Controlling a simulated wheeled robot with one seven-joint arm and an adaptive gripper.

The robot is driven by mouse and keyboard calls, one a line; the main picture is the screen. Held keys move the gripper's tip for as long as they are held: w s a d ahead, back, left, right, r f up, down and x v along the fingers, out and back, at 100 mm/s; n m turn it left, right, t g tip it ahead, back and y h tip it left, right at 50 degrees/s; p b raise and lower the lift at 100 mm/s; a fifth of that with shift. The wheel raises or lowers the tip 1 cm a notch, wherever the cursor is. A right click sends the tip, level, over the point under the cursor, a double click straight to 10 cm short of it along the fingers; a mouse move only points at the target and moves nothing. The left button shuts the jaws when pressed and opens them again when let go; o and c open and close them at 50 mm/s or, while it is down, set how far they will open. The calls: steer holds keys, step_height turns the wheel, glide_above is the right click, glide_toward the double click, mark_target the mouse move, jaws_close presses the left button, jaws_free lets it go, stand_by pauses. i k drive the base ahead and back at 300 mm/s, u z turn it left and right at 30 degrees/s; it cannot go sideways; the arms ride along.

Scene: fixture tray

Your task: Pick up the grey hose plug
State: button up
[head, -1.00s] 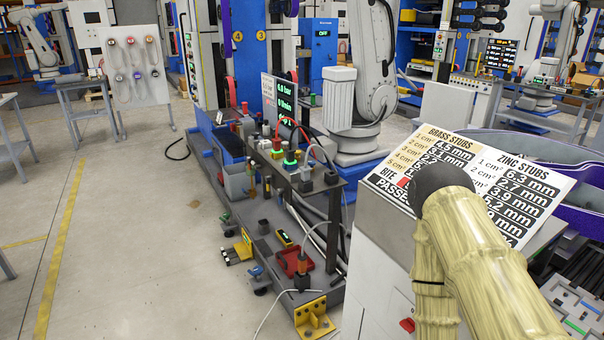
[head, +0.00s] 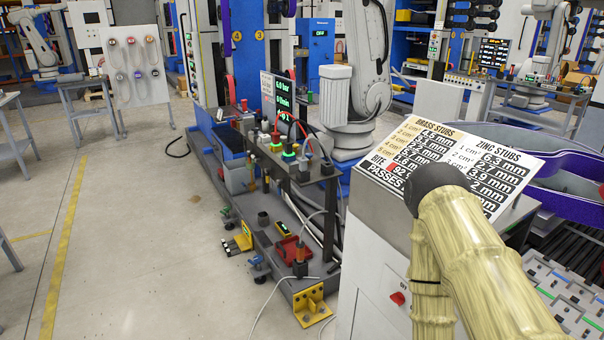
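My gripper is out of view. My arm, in a pale yellow sleeve with a dark rounded joint (head: 437,178), rises from the lower right and bends back down past the bottom edge. A raised fixture shelf (head: 318,186) near the middle carries several small fittings, hoses and green-lit rings (head: 290,152). A small dark grey cylinder (head: 263,218) stands on the low base deck below it. I cannot tell whether this or one of the shelf fittings is the grey hose plug; they are too small.
A grey cabinet (head: 372,262) with a slanted sign (head: 440,155) stands right of the fixture. A red tray (head: 290,249) and a yellow bracket (head: 312,302) are on the low deck. A thin cable lies across the floor nearby. Open floor (head: 140,240) is at left.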

mark_target(303, 162)
steer(key=u, duration=1.15)
steer(key=i, duration=1.4)
steer(key=z, duration=0.7)
steer(key=i, duration=0.9)
steer(key=z, duration=0.7)
